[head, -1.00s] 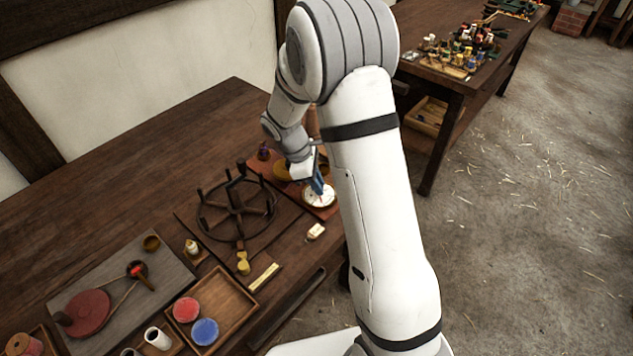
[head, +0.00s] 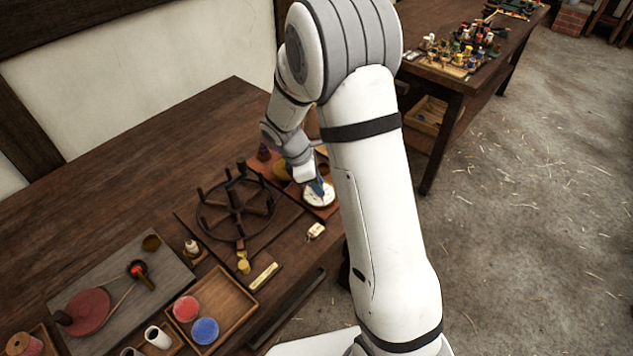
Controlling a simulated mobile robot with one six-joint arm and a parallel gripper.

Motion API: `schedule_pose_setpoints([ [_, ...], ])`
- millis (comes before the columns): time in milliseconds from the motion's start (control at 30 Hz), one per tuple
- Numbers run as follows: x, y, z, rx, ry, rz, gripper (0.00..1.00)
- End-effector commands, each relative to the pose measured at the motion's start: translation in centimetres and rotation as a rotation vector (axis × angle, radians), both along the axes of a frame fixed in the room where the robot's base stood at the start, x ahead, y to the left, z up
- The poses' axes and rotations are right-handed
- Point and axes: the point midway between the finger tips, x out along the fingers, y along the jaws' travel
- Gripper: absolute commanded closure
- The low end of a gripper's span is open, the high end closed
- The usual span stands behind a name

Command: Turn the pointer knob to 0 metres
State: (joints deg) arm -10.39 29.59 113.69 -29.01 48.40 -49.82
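A white round dial (head: 313,197) sits on a reddish-brown board (head: 266,172) near the right end of the wooden table. My gripper (head: 318,189) is over the dial, with its blue-grey fingers pointing down at the dial's middle. The pointer knob is hidden or too small to tell apart from the fingers. I cannot tell whether the fingers are shut on it or where the pointer stands. My arm covers the area just right of the dial.
A dark spoked reel (head: 238,208) with upright pegs stands left of the dial. A small tag (head: 315,232) lies in front. A wooden tray (head: 236,310) holds red and blue discs. A second table (head: 448,72) with spools stands behind. The table's back left is clear.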

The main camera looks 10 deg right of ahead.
Motion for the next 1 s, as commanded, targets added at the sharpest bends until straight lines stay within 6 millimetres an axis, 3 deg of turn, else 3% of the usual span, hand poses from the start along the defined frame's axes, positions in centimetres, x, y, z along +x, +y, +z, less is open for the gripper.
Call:
schedule_pose_setpoints([
  [167,0.1,0.0,0.1,0.001,-0.003,0.000,0.60],
  [467,0.2,0.2,0.5,0.001,-0.006,0.001,0.60],
  [800,0.4,2.2,5.3,0.002,-0.007,0.002,0.60],
  [1000,0.5,3.0,7.1,0.000,-0.004,0.002,0.60],
])
